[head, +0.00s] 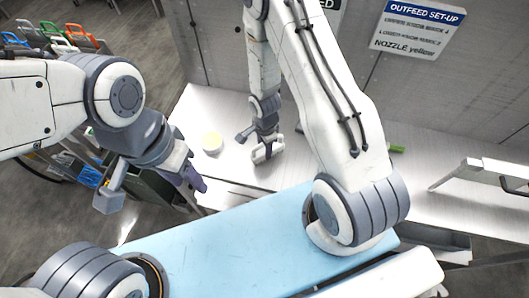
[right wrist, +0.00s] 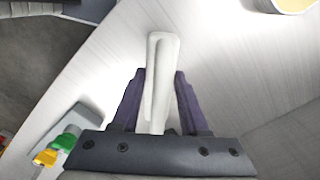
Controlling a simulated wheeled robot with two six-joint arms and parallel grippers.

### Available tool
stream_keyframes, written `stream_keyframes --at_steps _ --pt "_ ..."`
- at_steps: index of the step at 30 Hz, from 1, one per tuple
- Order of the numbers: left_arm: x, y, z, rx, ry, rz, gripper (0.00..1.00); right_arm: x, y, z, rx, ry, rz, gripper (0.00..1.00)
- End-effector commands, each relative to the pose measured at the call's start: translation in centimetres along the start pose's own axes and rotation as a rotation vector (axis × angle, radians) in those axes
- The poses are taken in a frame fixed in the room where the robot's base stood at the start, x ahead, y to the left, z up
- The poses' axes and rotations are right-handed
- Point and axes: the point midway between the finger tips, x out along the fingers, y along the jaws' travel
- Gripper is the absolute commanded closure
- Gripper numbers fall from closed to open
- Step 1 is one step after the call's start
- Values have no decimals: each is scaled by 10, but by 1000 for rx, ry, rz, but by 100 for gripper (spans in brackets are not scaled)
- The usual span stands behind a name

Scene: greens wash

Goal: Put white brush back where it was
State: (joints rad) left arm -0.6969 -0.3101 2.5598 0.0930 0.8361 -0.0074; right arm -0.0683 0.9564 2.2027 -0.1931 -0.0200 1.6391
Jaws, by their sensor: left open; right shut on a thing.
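The white brush (right wrist: 162,80) is between the purple fingers of my right gripper (right wrist: 160,85) in the right wrist view. Its pale handle points away from the gripper, over a bright metal surface. In the head view my right gripper (head: 267,150) is low over the metal counter (head: 310,165), shut on the brush; I cannot tell whether the brush touches the counter. The brush's near end is hidden by the gripper body. My left gripper (head: 192,179) is open and empty, with purple fingers, left of the counter's front edge.
A green item (head: 397,149) lies at the back. A light blue surface (head: 215,250) is in front. Colored-handled items (head: 75,36) stand far left. A grey wall is behind.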

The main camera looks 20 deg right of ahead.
Motion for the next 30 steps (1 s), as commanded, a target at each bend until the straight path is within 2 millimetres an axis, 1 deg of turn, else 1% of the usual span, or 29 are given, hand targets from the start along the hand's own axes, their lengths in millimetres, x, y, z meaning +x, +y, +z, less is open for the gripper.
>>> stream_keyframes --at_steps 1,4,11,12,13,14,24,26,29,30 --pt "14 -1 1 -1 0 0 50 15 0 0 0 0 1 100" --pt "23 -2 1 -3 -1 0 50 28 1 0 0 -1 1 100" --pt "21 -2 1 -3 0 0 50 27 1 0 0 -1 0 100" --pt "21 -2 1 -3 0 0 50 27 1 0 0 -1 1 44" --pt "21 -2 1 -3 0 0 50 27 1 0 0 -1 1 33" --pt "21 -2 1 -3 0 0 50 27 1 0 0 -1 1 26" --pt "19 -1 1 -3 0 0 50 24 1 0 0 0 0 26" --pt "15 -1 1 -3 0 0 50 20 1 0 0 0 0 26" --pt "4 0 0 -1 0 0 50 6 0 0 0 0 -1 26" --pt "-2 0 0 -1 0 0 50 -2 0 0 0 0 -1 26"
